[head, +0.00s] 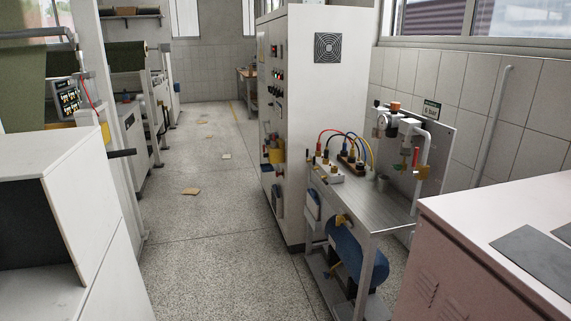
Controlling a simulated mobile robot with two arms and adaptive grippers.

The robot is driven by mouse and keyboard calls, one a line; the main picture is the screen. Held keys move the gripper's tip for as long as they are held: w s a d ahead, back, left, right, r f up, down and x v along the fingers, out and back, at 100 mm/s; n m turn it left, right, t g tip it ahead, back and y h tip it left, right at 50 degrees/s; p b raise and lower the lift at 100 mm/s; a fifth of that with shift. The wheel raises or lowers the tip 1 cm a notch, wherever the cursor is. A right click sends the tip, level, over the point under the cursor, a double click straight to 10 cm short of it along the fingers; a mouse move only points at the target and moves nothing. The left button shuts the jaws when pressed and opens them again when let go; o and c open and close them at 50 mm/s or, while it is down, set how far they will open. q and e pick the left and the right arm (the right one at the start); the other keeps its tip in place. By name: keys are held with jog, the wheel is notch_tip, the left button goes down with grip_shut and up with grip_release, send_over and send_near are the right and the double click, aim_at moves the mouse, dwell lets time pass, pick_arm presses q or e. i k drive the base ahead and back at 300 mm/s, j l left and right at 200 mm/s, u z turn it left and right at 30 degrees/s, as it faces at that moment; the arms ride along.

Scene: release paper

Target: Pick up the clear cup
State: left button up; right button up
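I cannot make out a clear cup for certain. A small grey cup-like object (383,183) stands on the metal cart (355,204), right of the cables. It is too small to tell whether it is clear. Neither of my grippers shows in the head view.
A tall white control cabinet (312,110) stands behind the cart. A blue tank (357,250) sits on the cart's lower level. A pinkish metal cabinet (470,240) fills the lower right, white machines (60,190) the left. The speckled floor (205,230) between is mostly clear, with scattered paper scraps (190,191).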

aim_at(371, 174)
jog(key=i+j, duration=0.1)
jog(key=i, duration=0.4)
jog(key=i+j, duration=0.1)
jog(key=i, duration=0.4)
